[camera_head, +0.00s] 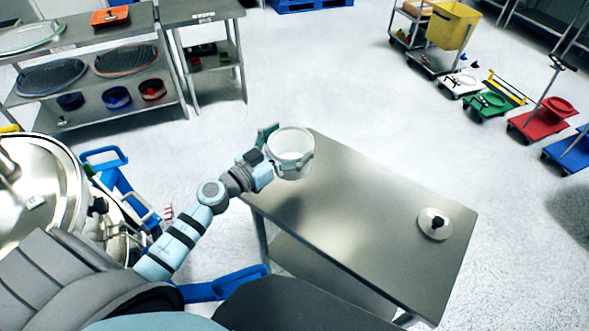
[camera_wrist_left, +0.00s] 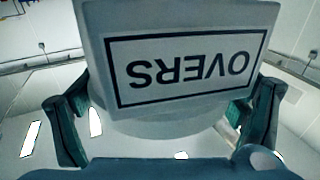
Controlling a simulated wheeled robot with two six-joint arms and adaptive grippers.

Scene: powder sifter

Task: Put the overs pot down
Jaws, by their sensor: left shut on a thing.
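The overs pot (camera_head: 291,146) is a pale, open-topped round pot. It shows at the far left corner of a steel table (camera_head: 350,205) in the head view. My left gripper (camera_head: 290,160) is shut on it, with a finger on either side. In the left wrist view the pot (camera_wrist_left: 180,120) fills the middle, its OVERS label upside down, between the two dark green fingers of the gripper (camera_wrist_left: 165,125). I cannot tell whether the pot's base touches the table. My right gripper is not in view.
A white lid with a black knob (camera_head: 434,224) lies at the table's right end. The tabletop between is bare. A large steel vessel (camera_head: 40,190) stands at left. Shelving with sieves (camera_head: 90,70) stands behind. Coloured dollies (camera_head: 541,118) are far right.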

